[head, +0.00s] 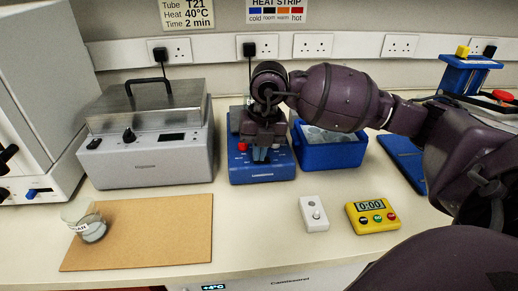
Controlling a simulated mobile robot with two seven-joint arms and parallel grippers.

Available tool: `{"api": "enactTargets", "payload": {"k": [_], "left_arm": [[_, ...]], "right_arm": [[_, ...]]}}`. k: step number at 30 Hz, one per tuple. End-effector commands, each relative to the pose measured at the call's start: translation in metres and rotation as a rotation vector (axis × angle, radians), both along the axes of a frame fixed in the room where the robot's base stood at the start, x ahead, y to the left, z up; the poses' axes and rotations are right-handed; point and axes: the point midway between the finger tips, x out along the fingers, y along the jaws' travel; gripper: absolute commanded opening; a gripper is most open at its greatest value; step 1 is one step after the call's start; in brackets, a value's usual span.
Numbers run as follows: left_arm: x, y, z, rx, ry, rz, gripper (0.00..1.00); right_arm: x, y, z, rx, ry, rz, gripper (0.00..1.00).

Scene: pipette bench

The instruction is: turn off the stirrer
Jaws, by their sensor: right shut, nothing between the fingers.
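The stirrer appears to be the blue device (262,174) standing on the bench in the middle of the head view. A red round control (242,147) shows on its front left. My right gripper (259,155) points down over the front of this device, just right of the red control. Its fingers are shut and hold nothing. I cannot tell whether the fingertips touch the device. The gripper and wrist hide much of the device's top and back. My left gripper is not in view.
A steel-lidded bath (150,165) stands left of the device. A blue ice box (330,152) is close on its right, under my right arm.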

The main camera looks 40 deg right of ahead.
Motion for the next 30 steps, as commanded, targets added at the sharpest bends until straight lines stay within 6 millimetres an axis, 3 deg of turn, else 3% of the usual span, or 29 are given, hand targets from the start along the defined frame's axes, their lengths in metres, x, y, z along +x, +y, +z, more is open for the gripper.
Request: {"api": "enactTargets", "payload": {"k": [13,30], "left_arm": [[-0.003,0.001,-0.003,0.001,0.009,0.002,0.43],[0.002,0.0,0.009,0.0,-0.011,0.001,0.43]], "right_arm": [[0.0,0.001,-0.008,0.001,0.005,0.0,0.0],[-0.008,-0.012,-0.006,-0.003,0.009,-0.001,0.0]]}}
